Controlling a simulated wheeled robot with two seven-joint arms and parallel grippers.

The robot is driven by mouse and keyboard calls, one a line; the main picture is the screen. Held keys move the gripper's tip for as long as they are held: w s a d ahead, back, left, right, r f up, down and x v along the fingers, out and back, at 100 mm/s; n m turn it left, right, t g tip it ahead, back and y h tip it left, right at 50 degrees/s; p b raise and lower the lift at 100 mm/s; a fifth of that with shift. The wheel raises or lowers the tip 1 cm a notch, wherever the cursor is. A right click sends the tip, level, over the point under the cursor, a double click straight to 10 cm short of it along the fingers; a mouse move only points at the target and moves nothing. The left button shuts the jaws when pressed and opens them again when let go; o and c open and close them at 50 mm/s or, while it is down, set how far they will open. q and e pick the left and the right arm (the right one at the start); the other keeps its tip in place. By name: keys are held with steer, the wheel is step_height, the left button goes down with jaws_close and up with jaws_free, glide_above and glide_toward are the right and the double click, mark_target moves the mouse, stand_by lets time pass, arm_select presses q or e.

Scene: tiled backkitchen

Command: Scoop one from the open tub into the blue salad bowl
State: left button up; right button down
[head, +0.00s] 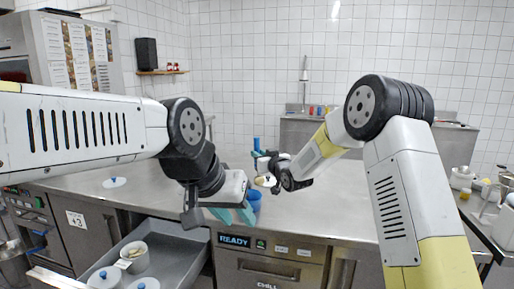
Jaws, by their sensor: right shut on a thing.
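The open tub (134,258), white and round, stands in the pulled-out drawer at lower left, with something small and yellowish at its top. The blue salad bowl (254,199) sits on the counter in the middle, partly hidden by my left gripper. My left gripper (234,214) points down in front of the bowl, its teal fingers apart and empty. My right gripper (263,168) is above the bowl, shut on a scoop with a blue upright handle (256,144). A pale, yellowish part (265,181) shows just under that gripper; whether it is the loaded scoop head is too small to tell.
The open drawer (190,258) also holds white tubs with blue-knobbed lids (103,278). A similar loose lid (114,182) lies on the left of the steel counter (330,205). The counter right of the bowl is clear. Pots (462,178) stand at far right.

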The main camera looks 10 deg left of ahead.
steer(key=a+f+y, duration=0.1)
steer(key=a+f, duration=0.2)
steer(key=f, duration=0.6)
steer(key=shift+w+a+f, duration=0.2)
steer(key=shift+w+f, duration=0.15)
steer(key=shift+f, duration=0.65)
stand_by(1.5)
step_height(320, 180, up, 12)
steer(key=shift+f, duration=0.2)
stand_by(0.8)
stand_by(0.3)
